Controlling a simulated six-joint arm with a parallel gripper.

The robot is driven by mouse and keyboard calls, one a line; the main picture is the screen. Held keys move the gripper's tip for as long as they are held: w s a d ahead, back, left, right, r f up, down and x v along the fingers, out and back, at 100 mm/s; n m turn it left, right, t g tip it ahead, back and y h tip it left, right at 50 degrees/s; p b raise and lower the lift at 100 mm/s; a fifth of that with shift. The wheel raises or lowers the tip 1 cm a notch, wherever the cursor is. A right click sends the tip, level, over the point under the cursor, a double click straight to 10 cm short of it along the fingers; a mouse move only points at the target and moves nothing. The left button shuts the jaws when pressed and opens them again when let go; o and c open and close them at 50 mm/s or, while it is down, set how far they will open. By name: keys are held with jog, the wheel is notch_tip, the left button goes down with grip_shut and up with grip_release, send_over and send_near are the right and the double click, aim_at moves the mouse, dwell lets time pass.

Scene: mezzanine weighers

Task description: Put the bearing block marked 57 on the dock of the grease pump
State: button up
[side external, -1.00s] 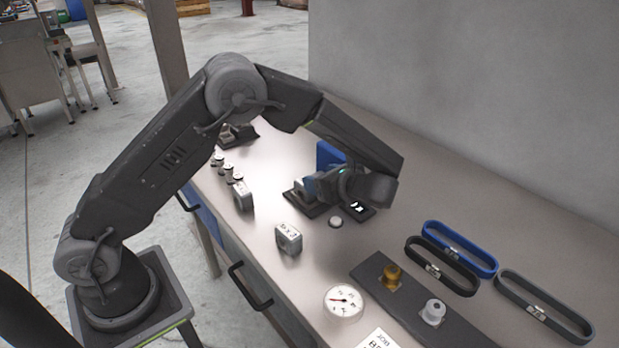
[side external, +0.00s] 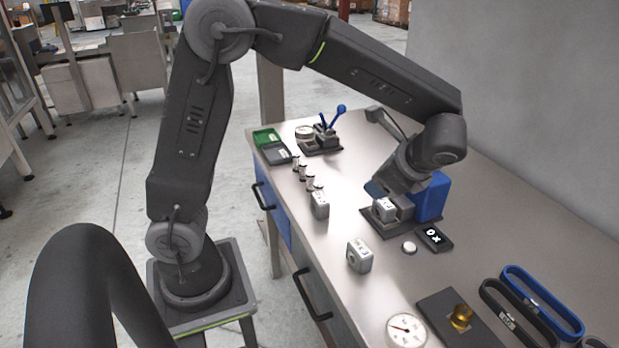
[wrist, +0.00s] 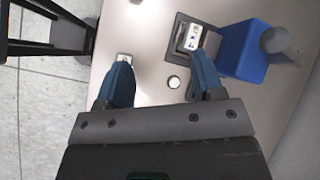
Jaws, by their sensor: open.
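The grease pump is a blue housing (side external: 434,196) on a dark base (side external: 390,230); it also shows in the wrist view (wrist: 243,52). A grey block with a white label (side external: 386,210) sits on its dock, in front of the blue housing. The wrist view shows this block (wrist: 191,38) too; its number is too small to read surely. My gripper (side external: 388,190) is just above it, with blue fingers apart and nothing between them in the wrist view (wrist: 160,68). Two similar grey blocks stand on the bench, one farther left (side external: 320,205) and one nearer (side external: 360,255), their marks unclear.
A small dark display (side external: 435,237) and a white round button (side external: 409,247) lie by the pump. Behind are several small cylinders (side external: 308,178), a device with a blue lever (side external: 321,137) and a green tray (side external: 268,139). A gauge (side external: 406,331) and belts (side external: 541,300) are nearer.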

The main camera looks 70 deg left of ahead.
jog(key=s+d+r+n+t+h, duration=0.1)
jog(key=s+r+n+t+h, duration=0.1)
jog(key=s+n, duration=0.4)
jog(key=s+r+n+t+h, duration=0.3)
jog(key=s+n+h, duration=0.3)
jog(key=s, duration=0.4)
jog(key=shift+s+d+r+t, duration=0.15)
jog(key=shift+s+d+t, duration=0.2)
jog(key=shift+d+t, duration=0.05)
